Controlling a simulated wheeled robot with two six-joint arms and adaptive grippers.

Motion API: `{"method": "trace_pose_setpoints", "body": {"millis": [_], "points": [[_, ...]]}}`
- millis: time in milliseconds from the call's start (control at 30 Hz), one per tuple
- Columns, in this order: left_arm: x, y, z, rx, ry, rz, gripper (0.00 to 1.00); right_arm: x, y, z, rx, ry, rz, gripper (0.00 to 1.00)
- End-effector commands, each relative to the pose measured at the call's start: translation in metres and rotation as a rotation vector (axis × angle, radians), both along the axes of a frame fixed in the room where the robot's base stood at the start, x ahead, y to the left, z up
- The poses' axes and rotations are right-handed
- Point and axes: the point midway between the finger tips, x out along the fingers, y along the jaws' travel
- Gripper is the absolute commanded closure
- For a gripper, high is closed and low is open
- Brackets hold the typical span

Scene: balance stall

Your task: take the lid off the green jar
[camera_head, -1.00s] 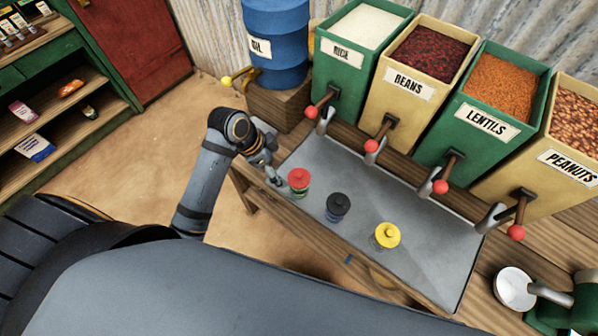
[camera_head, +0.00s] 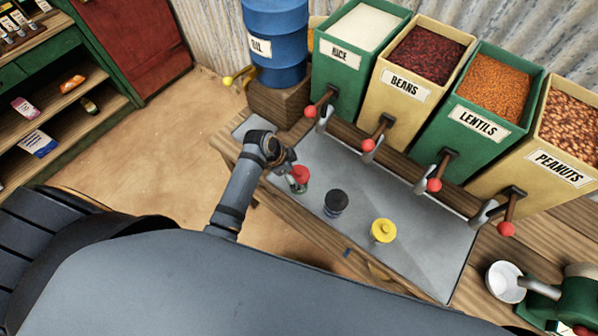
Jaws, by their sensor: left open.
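The green jar (camera_head: 301,187) stands on the grey metal tray top, small and partly covered. Its red lid (camera_head: 300,173) sits on it. My left gripper (camera_head: 290,177) is open beside the lid, on its left, with its fingers close to the lid. I cannot tell whether they touch it. My left arm comes in from the lower left and partly hides the jar's left side. My right gripper is not in view.
A jar with a black lid (camera_head: 336,201) and one with a yellow lid (camera_head: 383,230) stand to the right on the tray (camera_head: 420,260). Bins with red-knobbed levers line the back. A blue oil drum (camera_head: 275,45) is behind. A white bowl (camera_head: 505,282) sits at the right.

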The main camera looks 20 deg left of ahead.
Motion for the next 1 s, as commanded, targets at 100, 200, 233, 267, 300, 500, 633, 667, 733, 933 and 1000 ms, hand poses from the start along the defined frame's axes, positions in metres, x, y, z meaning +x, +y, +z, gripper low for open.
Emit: {"method": "trace_pose_setpoints", "body": {"millis": [100,200,233,267,300,500,633,667,733,933,1000], "points": [[0.0001,0.0002,0.0000,0.001,-0.001,0.000,0.03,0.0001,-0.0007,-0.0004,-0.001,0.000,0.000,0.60],[0.0002,0.0003,0.0001,0.001,-0.001,0.000,0.14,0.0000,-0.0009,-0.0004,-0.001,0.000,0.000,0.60],[0.0001,0.0002,0.0001,0.001,-0.001,0.000,0.18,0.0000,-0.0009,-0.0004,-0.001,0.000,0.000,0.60],[0.0002,0.0003,0.0001,0.001,-0.001,0.000,0.22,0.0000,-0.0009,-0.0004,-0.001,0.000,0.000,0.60],[0.0002,0.0003,0.0001,0.001,-0.001,0.000,0.28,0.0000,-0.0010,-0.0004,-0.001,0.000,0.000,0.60],[0.0001,0.0003,0.0002,0.001,-0.001,0.000,0.48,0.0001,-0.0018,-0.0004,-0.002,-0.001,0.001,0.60],[0.0000,0.0002,0.0000,0.000,0.000,0.001,0.50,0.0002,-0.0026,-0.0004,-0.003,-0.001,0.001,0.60],[-0.0001,0.0002,0.0000,0.000,0.000,0.001,0.50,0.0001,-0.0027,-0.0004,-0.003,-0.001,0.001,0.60],[-0.0003,0.0002,-0.0002,0.000,0.000,0.001,0.51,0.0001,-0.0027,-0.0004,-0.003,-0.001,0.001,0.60],[-0.0007,0.0002,-0.0009,0.000,0.002,0.001,0.51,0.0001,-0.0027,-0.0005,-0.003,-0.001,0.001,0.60],[-0.0009,0.0001,-0.0010,0.000,0.002,0.000,0.51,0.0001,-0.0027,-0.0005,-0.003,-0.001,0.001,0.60]]}}
